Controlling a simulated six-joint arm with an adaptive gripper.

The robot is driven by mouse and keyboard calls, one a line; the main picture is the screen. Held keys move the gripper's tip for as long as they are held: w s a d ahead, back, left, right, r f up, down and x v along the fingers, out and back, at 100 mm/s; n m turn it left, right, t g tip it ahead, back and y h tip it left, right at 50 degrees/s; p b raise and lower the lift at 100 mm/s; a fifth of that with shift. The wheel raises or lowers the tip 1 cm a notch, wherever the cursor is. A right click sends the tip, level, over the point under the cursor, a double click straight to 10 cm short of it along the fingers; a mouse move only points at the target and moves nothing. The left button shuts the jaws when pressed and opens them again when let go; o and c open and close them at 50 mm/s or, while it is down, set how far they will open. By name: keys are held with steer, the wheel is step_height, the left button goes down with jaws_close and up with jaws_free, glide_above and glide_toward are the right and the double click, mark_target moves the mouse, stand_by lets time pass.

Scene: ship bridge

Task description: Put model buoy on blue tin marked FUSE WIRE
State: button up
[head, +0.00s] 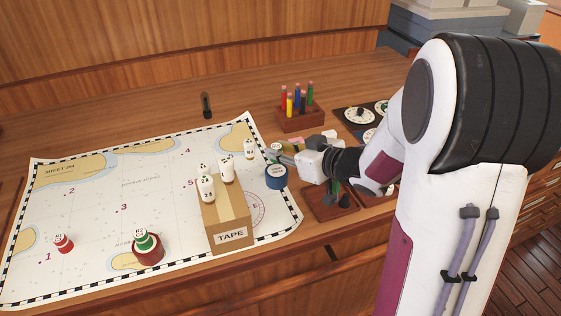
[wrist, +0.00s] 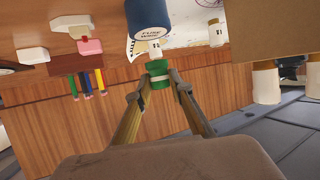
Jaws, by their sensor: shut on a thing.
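The blue tin (head: 276,178), with a white FUSE WIRE label, stands on the chart's right side. It also shows at the top of the wrist view (wrist: 147,18). My gripper (head: 283,152) is over the tin, just above its top. In the wrist view my gripper (wrist: 159,84) is shut on a small green model buoy (wrist: 158,73) with a pale band. A small white piece (wrist: 155,48) shows between the green part and the tin; I cannot tell whether it belongs to the buoy or touches the tin. In the head view the buoy is barely distinguishable.
A TAPE box (head: 229,218) bearing several white pieces stands left of the tin. Another white piece (head: 250,148) stands behind the tin. A pen holder (head: 300,120) is at the back. A red buoy (head: 63,244) and a green one (head: 147,241) on a red tin are at left.

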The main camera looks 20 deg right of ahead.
steer(key=shift+f, duration=1.85)
steer(key=shift+f, duration=0.1)
steer(key=o, duration=0.9)
steer(key=shift+s+d+r, duration=0.2)
steer(key=shift+s+r, duration=0.15)
steer(key=shift+s, duration=0.15)
steer(key=v, duration=1)
steer(key=shift+s+r, duration=0.2)
steer(key=shift+s, duration=0.15)
